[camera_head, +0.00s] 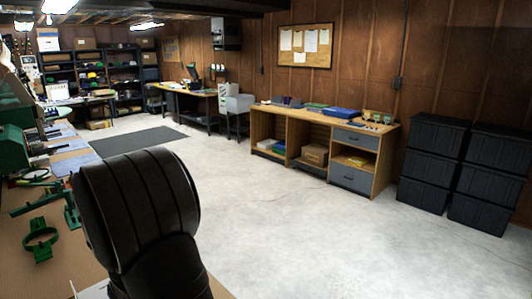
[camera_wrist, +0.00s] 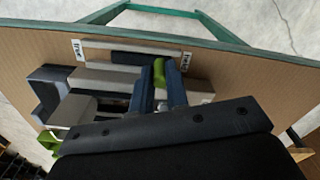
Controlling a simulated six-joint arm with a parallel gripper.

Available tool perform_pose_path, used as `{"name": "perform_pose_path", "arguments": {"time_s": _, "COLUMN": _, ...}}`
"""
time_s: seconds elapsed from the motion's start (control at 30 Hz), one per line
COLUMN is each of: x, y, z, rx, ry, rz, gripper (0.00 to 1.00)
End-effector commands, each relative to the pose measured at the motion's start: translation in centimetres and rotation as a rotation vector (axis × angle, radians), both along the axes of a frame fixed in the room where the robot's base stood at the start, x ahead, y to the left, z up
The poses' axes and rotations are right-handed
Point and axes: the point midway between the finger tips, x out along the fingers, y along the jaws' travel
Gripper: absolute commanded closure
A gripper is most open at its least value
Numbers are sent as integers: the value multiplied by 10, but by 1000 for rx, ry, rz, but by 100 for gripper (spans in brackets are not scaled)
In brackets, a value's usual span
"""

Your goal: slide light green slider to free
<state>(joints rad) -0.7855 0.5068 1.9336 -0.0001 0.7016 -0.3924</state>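The light green slider (camera_wrist: 158,71) shows in the wrist view near the right end of a dark slot (camera_wrist: 130,57) on a brown board. A white label (camera_wrist: 78,49) at the slot's left end appears to read "free". Another label (camera_wrist: 185,61) at the right end is hard to read. My gripper (camera_wrist: 161,80) has its two blue-grey fingers on either side of the slider, with no clear gap, and looks shut on it. The fingers hide the slider's lower part. In the head view, the slider and gripper are not visible.
A grey and black fixture (camera_wrist: 60,88) and another light green piece (camera_wrist: 47,142) lie left of my fingers. A green frame edge (camera_wrist: 240,50) borders the board. In the head view, a bench with green parts (camera_head: 42,242) stands left; the concrete floor (camera_head: 290,220) is clear.

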Motion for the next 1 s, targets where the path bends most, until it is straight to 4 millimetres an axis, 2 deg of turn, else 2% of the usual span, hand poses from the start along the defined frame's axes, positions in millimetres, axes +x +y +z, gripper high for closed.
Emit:
{"name": "perform_pose_path", "arguments": {"time_s": 0.63, "x": 21, "y": -20, "z": 1, "rx": 1, "ry": -2, "rz": -2, "gripper": 100}}
{"name": "perform_pose_path", "arguments": {"time_s": 0.9, "x": 22, "y": -21, "z": 1, "rx": 1, "ry": -3, "rz": 0, "gripper": 100}}
{"name": "perform_pose_path", "arguments": {"time_s": 0.93, "x": 22, "y": -21, "z": 1, "rx": 1, "ry": -3, "rz": 0, "gripper": 80}}
{"name": "perform_pose_path", "arguments": {"time_s": 1.0, "x": 22, "y": -21, "z": 1, "rx": 1, "ry": -3, "rz": 0, "gripper": 66}}
